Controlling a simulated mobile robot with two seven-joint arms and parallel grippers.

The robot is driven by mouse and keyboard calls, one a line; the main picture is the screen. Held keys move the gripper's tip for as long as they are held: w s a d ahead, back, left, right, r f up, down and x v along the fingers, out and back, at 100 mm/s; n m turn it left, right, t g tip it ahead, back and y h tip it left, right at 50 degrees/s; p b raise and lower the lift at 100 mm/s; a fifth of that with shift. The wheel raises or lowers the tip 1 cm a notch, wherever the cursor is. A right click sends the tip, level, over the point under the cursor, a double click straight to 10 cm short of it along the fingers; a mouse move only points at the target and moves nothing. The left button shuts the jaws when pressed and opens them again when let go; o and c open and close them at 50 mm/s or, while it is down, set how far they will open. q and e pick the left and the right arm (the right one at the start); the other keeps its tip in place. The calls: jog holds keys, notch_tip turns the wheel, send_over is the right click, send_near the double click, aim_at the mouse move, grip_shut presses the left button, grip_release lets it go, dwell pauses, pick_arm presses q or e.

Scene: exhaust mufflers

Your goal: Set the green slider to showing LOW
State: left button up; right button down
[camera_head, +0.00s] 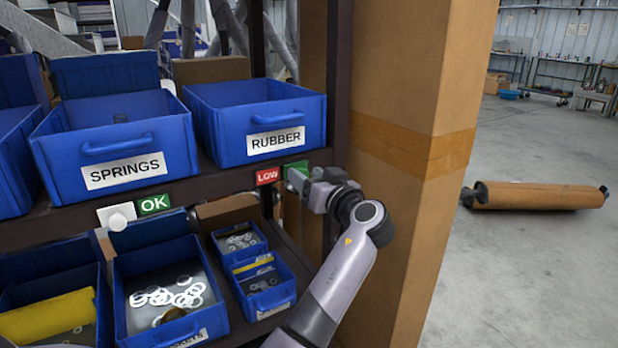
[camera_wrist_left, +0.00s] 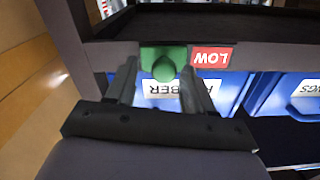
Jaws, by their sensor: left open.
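The green slider (camera_head: 295,167) sits on the shelf edge under the bin marked RUBBER (camera_head: 258,118). The red LOW label (camera_head: 267,176) shows just left of it. In the left wrist view, which is upside down, the green slider (camera_wrist_left: 163,57) has a round green knob and the LOW label (camera_wrist_left: 212,57) is at its right. My left gripper (camera_head: 303,182) is at the slider, and partly hides it in the head view. In the wrist view its open fingers (camera_wrist_left: 160,84) stand on either side of the knob. I cannot tell whether they touch it.
A white slider (camera_head: 118,216) beside a green OK label (camera_head: 154,204) is farther left, under the SPRINGS bin (camera_head: 112,150). Small blue bins (camera_head: 265,285) stand on the lower shelf. A tall cardboard box (camera_head: 405,120) stands close right of the shelf.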

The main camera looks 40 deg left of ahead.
pick_arm(q)
jog(key=b+v, duration=0.1)
jog(key=v, duration=0.6)
jog(key=shift+d, duration=0.1)
dwell(0.4)
